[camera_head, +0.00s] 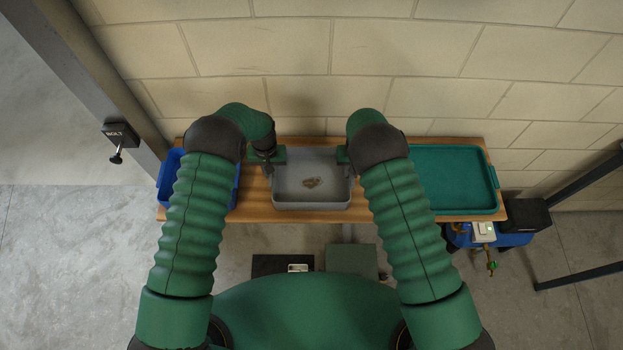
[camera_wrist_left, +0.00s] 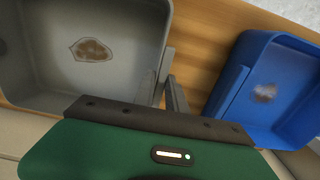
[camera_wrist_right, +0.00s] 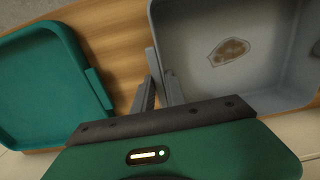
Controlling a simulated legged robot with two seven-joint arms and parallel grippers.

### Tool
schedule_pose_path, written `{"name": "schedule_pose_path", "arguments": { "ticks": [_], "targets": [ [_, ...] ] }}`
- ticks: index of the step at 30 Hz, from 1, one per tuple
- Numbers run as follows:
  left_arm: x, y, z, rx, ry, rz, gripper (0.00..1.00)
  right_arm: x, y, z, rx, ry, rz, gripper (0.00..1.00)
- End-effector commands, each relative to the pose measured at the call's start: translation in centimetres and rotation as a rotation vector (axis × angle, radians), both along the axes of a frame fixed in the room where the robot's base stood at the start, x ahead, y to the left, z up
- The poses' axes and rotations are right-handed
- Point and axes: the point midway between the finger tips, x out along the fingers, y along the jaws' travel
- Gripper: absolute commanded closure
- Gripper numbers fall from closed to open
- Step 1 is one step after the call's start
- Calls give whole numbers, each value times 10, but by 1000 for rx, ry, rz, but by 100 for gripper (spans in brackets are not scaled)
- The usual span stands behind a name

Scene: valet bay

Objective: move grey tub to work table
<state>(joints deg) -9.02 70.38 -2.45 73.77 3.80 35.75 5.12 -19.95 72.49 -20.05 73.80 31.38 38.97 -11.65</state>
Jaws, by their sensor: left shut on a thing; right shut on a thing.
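The grey tub (camera_head: 312,197) is on a wooden-topped table (camera_head: 260,215), between a blue tub and a teal tray. It is open at the top and has a brown stain on its floor. My left gripper (camera_head: 272,168) is shut on the tub's left wall; in the left wrist view its fingers (camera_wrist_left: 168,88) straddle the rim of the grey tub (camera_wrist_left: 60,90). My right gripper (camera_head: 345,162) is shut on the right wall; in the right wrist view its fingers (camera_wrist_right: 160,85) straddle the rim of the grey tub (camera_wrist_right: 270,65). I cannot tell whether the tub touches the wood.
A blue tub (camera_head: 170,180) stands at the table's left end, partly behind my left arm. A teal tray (camera_head: 455,182) lies at the right end. A block wall (camera_head: 320,90) is close behind. A post with a bolt box (camera_head: 120,135) stands at left.

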Motion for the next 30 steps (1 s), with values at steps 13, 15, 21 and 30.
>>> {"name": "schedule_pose_path", "arguments": {
  "ticks": [13, 15, 21, 30],
  "targets": [
    [-2, 0, -3, -1, 5, 0, 100, 0, 0, 0, -1, 2, 0, 100],
    [-2, 0, -3, -1, 5, 0, 100, 0, 0, 0, 0, 2, 1, 100],
    [-2, 0, -3, -1, 6, 0, 100, 0, 0, 0, 0, 2, 1, 100],
    [-2, 0, 10, -1, 5, 0, 100, 0, 0, 12, 0, 0, 1, 100]
  ]
}}
